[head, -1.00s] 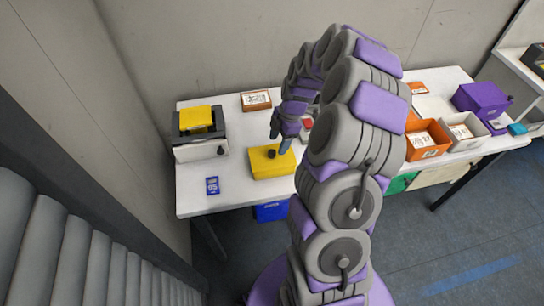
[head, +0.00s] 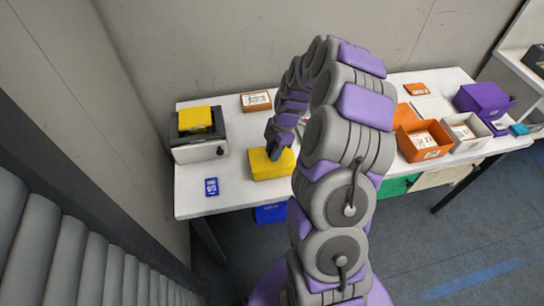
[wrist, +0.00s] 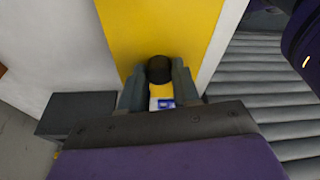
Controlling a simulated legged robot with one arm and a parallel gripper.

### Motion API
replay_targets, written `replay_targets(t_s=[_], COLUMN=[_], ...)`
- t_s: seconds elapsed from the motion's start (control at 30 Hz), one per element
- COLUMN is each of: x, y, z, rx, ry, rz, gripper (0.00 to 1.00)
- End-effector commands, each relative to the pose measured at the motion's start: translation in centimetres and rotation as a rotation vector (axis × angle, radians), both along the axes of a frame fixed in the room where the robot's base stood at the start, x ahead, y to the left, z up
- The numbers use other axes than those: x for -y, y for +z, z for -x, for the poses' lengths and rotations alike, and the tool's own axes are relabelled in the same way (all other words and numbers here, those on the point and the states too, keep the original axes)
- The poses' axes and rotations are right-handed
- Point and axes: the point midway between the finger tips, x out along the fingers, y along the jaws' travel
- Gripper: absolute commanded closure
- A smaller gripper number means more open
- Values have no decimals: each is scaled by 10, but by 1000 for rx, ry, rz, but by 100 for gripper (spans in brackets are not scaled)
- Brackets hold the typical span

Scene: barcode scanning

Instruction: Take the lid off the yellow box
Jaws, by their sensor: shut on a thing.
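The yellow box (head: 272,168) sits on the white table, left of my arm in the head view. Its yellow lid (wrist: 170,30) fills the upper middle of the wrist view, with a round black knob (wrist: 159,70) on top. My gripper (wrist: 160,90) is shut on the knob, one grey finger on each side of it. In the head view my gripper (head: 275,151) is over the box top and hides the knob. I cannot tell whether the lid is raised at all. A small blue and white patch shows between the fingers in the wrist view.
A printer-like device (head: 200,148) with a yellow top stands left on the white table (head: 235,202). A blue card (head: 211,187) lies in front of it. An orange-brown framed label (head: 256,101) lies behind. Orange (head: 424,153), white and purple (head: 483,99) boxes stand right.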

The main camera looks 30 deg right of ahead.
Motion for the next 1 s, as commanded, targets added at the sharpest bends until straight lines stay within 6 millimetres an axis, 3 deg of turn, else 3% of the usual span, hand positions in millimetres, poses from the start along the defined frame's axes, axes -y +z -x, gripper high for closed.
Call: replay_targets(t_s=[0.23,0.57,0.9,1.0], x=[0,0,1,-2], y=[0,4,39,38], z=[0,-1,-1,10], rx=[1,2,6,0], ry=[0,-1,-1,-1], rz=[1,1,2,-1], gripper=[100,100,100,100])
